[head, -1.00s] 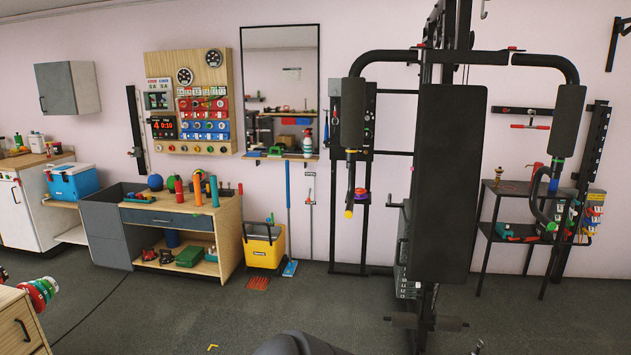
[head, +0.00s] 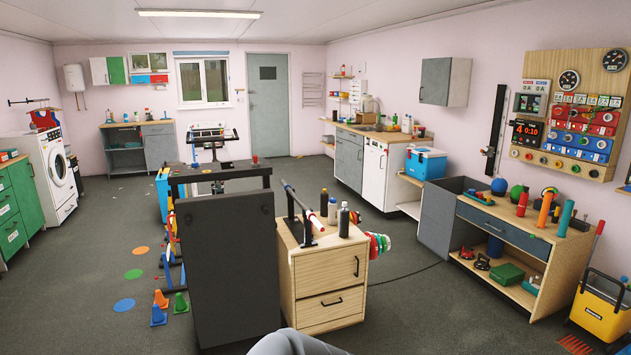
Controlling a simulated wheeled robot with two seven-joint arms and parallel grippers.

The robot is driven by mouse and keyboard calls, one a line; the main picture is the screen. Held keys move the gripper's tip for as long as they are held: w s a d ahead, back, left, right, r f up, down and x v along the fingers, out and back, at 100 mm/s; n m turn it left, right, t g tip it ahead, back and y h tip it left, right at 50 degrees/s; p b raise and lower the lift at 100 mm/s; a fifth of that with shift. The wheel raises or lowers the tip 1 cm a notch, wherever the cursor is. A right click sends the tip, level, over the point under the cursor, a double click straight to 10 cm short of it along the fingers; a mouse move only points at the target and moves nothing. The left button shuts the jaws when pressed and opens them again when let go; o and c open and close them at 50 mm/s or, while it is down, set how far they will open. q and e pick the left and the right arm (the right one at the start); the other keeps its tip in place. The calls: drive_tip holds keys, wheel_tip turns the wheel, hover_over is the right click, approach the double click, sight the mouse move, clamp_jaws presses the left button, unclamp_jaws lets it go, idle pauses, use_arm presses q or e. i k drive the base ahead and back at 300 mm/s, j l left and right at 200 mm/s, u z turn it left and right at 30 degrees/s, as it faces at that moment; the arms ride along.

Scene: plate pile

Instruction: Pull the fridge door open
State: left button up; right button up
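I cannot pick out a fridge with certainty. A white under-counter unit (head: 374,176) with a closed front stands in the counter row along the right-hand wall, beyond the wooden drawer cabinet; I cannot tell whether it is the fridge. A tall dark grey panel (head: 228,270) stands close by, left of the drawer cabinet, and I cannot tell what it belongs to. Neither of my grippers is in view.
A wooden drawer cabinet (head: 322,278) stands close ahead. A workbench (head: 520,246) and a yellow bucket (head: 600,306) are at the right. Cones (head: 158,314) and discs lie at the left. Grey floor (head: 410,310) is open between cabinet and workbench.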

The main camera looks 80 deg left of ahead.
sight(376, 160)
drive_tip(key=j+u, duration=0.1)
drive_tip(key=u, duration=2.3)
drive_tip(key=i+l+z, duration=0.1)
drive_tip(key=i+z, duration=0.35)
drive_tip(key=i, duration=1.75)
drive_tip(key=i+z, duration=0.15)
drive_tip(key=i, duration=0.6)
drive_tip(key=i+z, duration=0.15)
drive_tip(key=i, duration=0.6)
drive_tip(key=i+j+z, duration=0.15)
drive_tip(key=i, duration=0.6)
drive_tip(key=i+u, duration=0.4)
drive_tip(key=i, duration=0.25)
drive_tip(key=i+l+u, duration=0.2)
drive_tip(key=i+u, duration=0.25)
drive_tip(key=i, duration=0.15)
drive_tip(key=i+j+u, duration=0.25)
drive_tip(key=i+u, duration=0.2)
drive_tip(key=i, duration=0.3)
drive_tip(key=i+u, duration=0.5)
drive_tip(key=i, duration=0.25)
drive_tip(key=i+j+z, duration=0.35)
drive_tip(key=i, duration=0.25)
drive_tip(key=i+j+z, duration=0.65)
drive_tip(key=i+j, duration=0.35)
drive_tip(key=j, duration=0.15)
